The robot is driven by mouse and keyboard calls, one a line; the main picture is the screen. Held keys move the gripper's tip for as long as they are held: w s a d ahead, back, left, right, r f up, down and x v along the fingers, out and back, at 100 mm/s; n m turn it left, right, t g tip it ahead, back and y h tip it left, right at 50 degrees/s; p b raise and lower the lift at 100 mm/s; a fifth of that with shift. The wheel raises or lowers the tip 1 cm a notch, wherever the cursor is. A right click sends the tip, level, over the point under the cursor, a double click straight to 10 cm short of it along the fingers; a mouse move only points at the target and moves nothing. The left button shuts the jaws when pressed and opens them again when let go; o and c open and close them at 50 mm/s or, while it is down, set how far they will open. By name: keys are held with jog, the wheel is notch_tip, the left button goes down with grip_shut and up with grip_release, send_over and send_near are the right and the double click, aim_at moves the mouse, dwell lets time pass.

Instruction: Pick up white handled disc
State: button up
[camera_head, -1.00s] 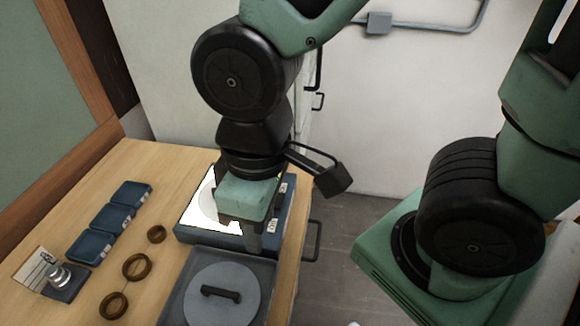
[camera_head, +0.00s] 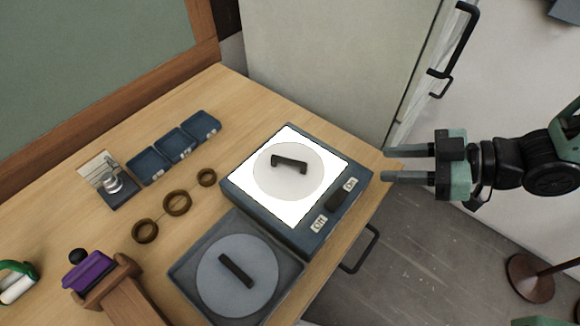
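The white handled disc (camera_head: 261,180) lies on the bright lit panel (camera_head: 318,203) of a dark blue light box (camera_head: 289,226). Its black bar handle (camera_head: 290,162) stands up from the disc. My gripper (camera_head: 388,164) is at the right, beyond the table's right edge, with its two fingers pointing left toward the light box. The fingers are apart and nothing is between them. A grey disc (camera_head: 220,274) with a black handle lies in a dark tray (camera_head: 188,273) in front of the light box.
Left of the light box are several brown rings (camera_head: 177,203), small blue trays (camera_head: 174,146) and a metal part on a stand (camera_head: 112,183). A purple clamp-like item (camera_head: 90,270) stands at front left. A black switch (camera_head: 340,196) sits on the box. A cabinet (camera_head: 340,70) stands behind.

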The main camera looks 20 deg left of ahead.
jog(key=p, duration=0.3)
send_near(294, 162)
jog(key=shift+s+a+f, duration=0.1)
jog(key=shift+a+f, duration=0.75)
jog(key=shift+a, duration=0.1)
jog(key=p+x, duration=0.1)
jog(key=x, duration=0.1)
jog(key=p+x, duration=0.1)
jog(key=x, duration=0.1)
jog(key=shift+a+r, duration=0.3)
jog(key=shift+a, duration=0.2)
jog(key=shift+a+f, duration=0.25)
jog(key=shift+a, duration=0.05)
jog(key=shift+c, duration=0.4)
grip_shut()
